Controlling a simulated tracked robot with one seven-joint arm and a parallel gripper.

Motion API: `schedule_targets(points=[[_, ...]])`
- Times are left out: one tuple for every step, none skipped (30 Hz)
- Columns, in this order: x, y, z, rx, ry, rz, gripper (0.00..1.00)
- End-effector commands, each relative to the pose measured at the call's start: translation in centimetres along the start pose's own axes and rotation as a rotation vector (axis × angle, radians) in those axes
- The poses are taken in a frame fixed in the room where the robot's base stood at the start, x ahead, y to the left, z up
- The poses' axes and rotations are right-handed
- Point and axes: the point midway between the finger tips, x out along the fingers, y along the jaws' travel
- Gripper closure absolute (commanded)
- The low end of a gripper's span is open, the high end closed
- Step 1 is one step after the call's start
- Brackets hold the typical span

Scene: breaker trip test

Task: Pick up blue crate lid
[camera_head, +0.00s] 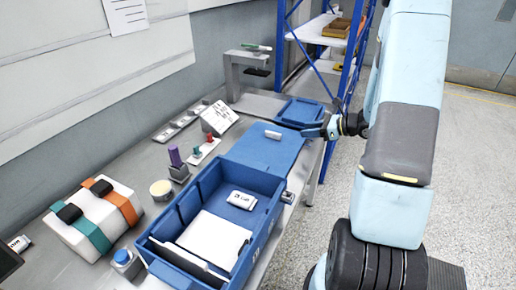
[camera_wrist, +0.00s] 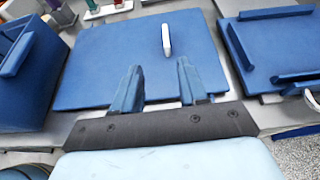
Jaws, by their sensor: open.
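The blue crate lid (camera_head: 262,152) is a flat blue panel lying on the bench behind the open blue crate (camera_head: 268,185). It carries a small white handle (camera_head: 273,134). In the wrist view the lid (camera_wrist: 95,65) fills the middle, with its handle (camera_wrist: 166,40) upright beyond my fingertips. My gripper (camera_wrist: 158,78) is open and empty, its two blue fingers over the lid's near edge and pointing toward the handle. In the head view my gripper (camera_head: 314,132) is at the lid's right edge. I cannot tell whether the fingers touch the lid.
The crate holds a white sheet-like item and a small white box (camera_head: 241,200). A blue tray (camera_head: 299,111) sits behind the lid. Left are a purple-topped item (camera_head: 175,156), a tape-like roll (camera_head: 161,190) and a white case (camera_head: 92,222) with straps. A blue-framed shelf (camera_head: 318,32) stands behind.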

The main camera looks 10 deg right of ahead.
Motion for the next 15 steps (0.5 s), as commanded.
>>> schedule_targets(points=[[0.2,-0.2,-0.4,0.014,-0.004,-0.005,0.57],[0.3,-0.2,-0.5,0.019,-0.005,-0.008,0.57],[0.6,-0.2,-0.5,0.023,-0.007,-0.008,0.57],[0.9,-0.2,-0.5,0.024,-0.008,-0.007,0.57],[1.2,-0.2,-0.5,0.025,-0.008,-0.005,0.57],[1.9,-0.1,-0.4,0.023,-0.009,-0.001,0.57],[2.4,0.0,-0.4,0.022,-0.009,0.002,0.57],[3.0,0.1,-0.3,0.021,-0.009,0.004,0.57],[3.8,0.2,-0.2,0.019,-0.009,0.007,0.57],[4.4,0.2,-0.2,0.018,-0.008,0.009,0.57],[5.0,0.2,-0.2,0.017,-0.008,0.01,0.57],[5.8,0.3,-0.2,0.016,-0.008,0.011,0.57],[6.3,0.3,-0.1,0.016,-0.008,0.012,0.57],[6.9,0.3,-0.1,0.016,-0.008,0.012,0.57],[7.5,0.4,-0.1,0.016,-0.008,0.013,0.57]])
